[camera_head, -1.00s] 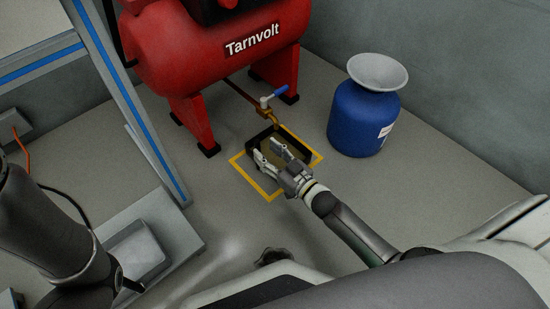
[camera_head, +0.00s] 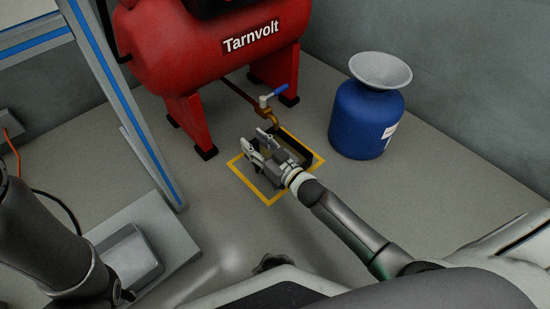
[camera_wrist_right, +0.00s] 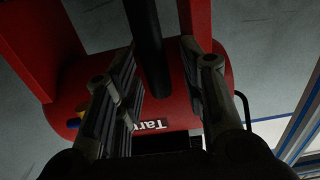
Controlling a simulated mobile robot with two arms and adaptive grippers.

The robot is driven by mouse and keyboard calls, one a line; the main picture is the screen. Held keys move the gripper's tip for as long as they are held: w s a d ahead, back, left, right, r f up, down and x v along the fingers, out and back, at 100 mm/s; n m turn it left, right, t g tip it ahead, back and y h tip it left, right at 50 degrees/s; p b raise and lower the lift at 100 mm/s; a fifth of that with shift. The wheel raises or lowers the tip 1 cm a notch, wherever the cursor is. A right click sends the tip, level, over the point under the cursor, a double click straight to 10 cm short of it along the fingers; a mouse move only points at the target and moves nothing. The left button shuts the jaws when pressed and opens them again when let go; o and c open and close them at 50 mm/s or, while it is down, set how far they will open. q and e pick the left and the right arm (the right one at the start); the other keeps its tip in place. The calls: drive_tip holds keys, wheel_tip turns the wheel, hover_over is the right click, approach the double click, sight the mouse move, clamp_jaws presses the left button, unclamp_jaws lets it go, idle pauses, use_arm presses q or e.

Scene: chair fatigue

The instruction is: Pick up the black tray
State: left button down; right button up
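The black tray (camera_head: 293,146) lies on the floor inside a yellow marked square (camera_head: 268,203), below the compressor's drain valve. My right gripper (camera_head: 257,142) hides much of it. The gripper's two fingers are apart, over the tray's left and rear part. In the right wrist view the fingers (camera_wrist_right: 160,62) are spread, with a dark bar between them and gaps on both sides. I cannot tell for sure whether that bar is the tray's wall. My left arm enters at the left, but its gripper does not show.
The red Tarnvolt compressor (camera_head: 212,45) stands behind, its blue-handled valve (camera_head: 272,95) close above the tray. A blue drum with a funnel (camera_head: 364,120) stands to the right. The floor in front is clear.

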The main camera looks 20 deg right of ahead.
clamp_jaws()
drive_tip(key=shift+r, duration=0.1)
